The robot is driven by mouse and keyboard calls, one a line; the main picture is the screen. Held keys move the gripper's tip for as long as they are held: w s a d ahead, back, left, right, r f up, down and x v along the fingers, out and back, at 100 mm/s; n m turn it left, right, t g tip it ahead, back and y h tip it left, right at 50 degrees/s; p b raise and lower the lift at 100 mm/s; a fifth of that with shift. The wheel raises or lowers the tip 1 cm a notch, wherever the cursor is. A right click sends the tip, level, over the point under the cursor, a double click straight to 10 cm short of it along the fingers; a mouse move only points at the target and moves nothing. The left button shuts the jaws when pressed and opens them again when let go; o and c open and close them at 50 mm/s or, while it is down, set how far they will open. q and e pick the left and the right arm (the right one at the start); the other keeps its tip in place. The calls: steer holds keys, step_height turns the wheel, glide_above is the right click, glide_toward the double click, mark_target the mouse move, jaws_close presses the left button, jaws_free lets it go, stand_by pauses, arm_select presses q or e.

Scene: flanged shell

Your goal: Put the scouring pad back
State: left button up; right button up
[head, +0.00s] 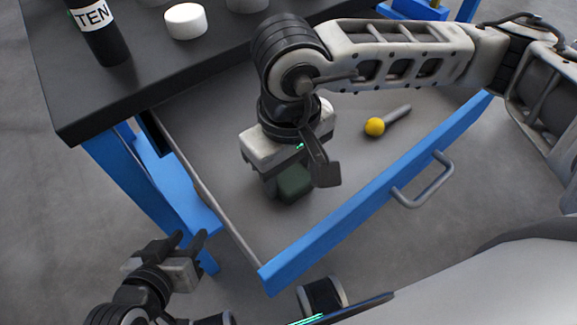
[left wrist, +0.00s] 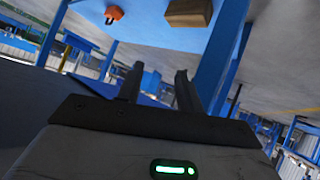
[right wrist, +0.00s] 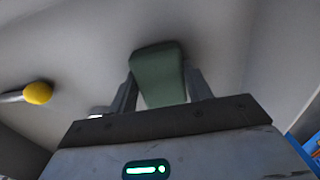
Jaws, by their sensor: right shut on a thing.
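The scouring pad (head: 293,184) is a dark green block. My right gripper (head: 283,180) is shut on it, inside the open drawer (head: 215,125). In the right wrist view the pad (right wrist: 158,75) sits between the two fingers, above or at the grey drawer floor; I cannot tell whether it touches. My left gripper (head: 190,244) is open and empty, outside the drawer at the lower left. Its two spread fingers also show in the left wrist view (left wrist: 165,88).
A yellow-ended grey tool (head: 375,127) lies in the drawer to the right, and also shows in the right wrist view (right wrist: 38,93). The drawer has a blue front with a handle (head: 423,182). The black tabletop (head: 75,95) holds a black bottle (head: 100,35) and a white cylinder (head: 186,21).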

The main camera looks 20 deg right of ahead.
mark_target(288, 172)
steer(key=shift+f, duration=0.25)
steer(key=o, duration=0.9)
steer(key=shift+r, duration=0.15)
arm_select(q)
steer(key=shift+d+r, duration=0.15)
steer(key=shift+r, duration=0.05)
arm_select(e)
steer(key=shift+o, duration=0.2)
steer(key=shift+r+p, duration=0.35)
steer(key=shift+r, duration=0.05)
step_height(288, 172, up, 7)
steer(key=shift+f+p, duration=0.1)
steer(key=shift+p, duration=0.4)
arm_select(q)
steer(key=shift+s+a+r+p, duration=0.3)
steer(key=shift+s+a+r, duration=0.05)
steer(key=shift+a, duration=0.1)
arm_select(e)
steer(key=shift+r, duration=2.35)
